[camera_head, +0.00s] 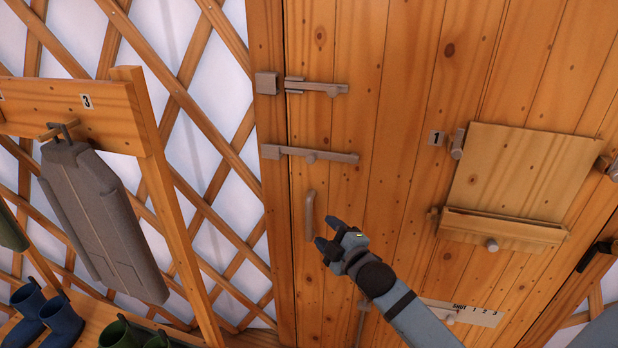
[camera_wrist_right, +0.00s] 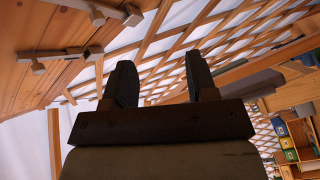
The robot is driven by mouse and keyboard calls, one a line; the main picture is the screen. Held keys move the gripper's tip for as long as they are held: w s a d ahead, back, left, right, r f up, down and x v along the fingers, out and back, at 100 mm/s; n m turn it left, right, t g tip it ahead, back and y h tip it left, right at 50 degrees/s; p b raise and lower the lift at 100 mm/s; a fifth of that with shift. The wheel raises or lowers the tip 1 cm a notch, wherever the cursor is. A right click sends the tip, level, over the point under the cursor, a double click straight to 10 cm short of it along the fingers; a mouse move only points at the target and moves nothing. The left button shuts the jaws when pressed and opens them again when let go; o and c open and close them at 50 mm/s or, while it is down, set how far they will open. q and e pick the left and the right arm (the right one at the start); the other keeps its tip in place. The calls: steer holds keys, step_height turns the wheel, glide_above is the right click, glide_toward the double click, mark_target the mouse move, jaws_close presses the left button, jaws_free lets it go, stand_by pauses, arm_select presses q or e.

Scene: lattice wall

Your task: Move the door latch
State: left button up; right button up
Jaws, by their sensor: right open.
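The wooden door (camera_head: 375,130) has two grey latches near its left edge. The upper latch (camera_head: 315,87) lies on the door, with a visible gap between it and the square grey block (camera_head: 266,83) on the frame. Below is a vertical door handle (camera_head: 310,215). My right gripper (camera_head: 327,234) is open and empty, just below and right of the handle. Its spread fingers show in the right wrist view (camera_wrist_right: 162,80), with latch hardware (camera_wrist_right: 60,54) at upper left. My left gripper is not in view.
A slanted wooden panel (camera_head: 520,175) juts from the door at right, by a label 1. At left, a rack (camera_head: 140,130) holds a grey hanging garment (camera_head: 100,215) above blue boots (camera_head: 55,315). Lattice wall (camera_head: 205,130) lies left of the door frame.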

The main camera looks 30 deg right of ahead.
mark_target(313, 161)
steer(key=w+d+r+n+t+h+b, duration=0.1)
steer(key=w+d+r, duration=0.1)
steer(key=d+r, duration=0.15)
steer(key=w+d+r+n+t+h, duration=0.1)
steer(key=w+d+r+n, duration=0.1)
steer(key=r, duration=0.2)
steer(key=shift+y, duration=0.4)
steer(key=w, duration=0.4)
steer(key=w+r, duration=0.1)
steer(key=w, duration=0.3)
steer(key=w+r+p, duration=0.1)
steer(key=w, duration=0.3)
steer(key=shift+w+d+r, duration=0.15)
steer(key=shift+w+d, duration=0.15)
jaws_close()
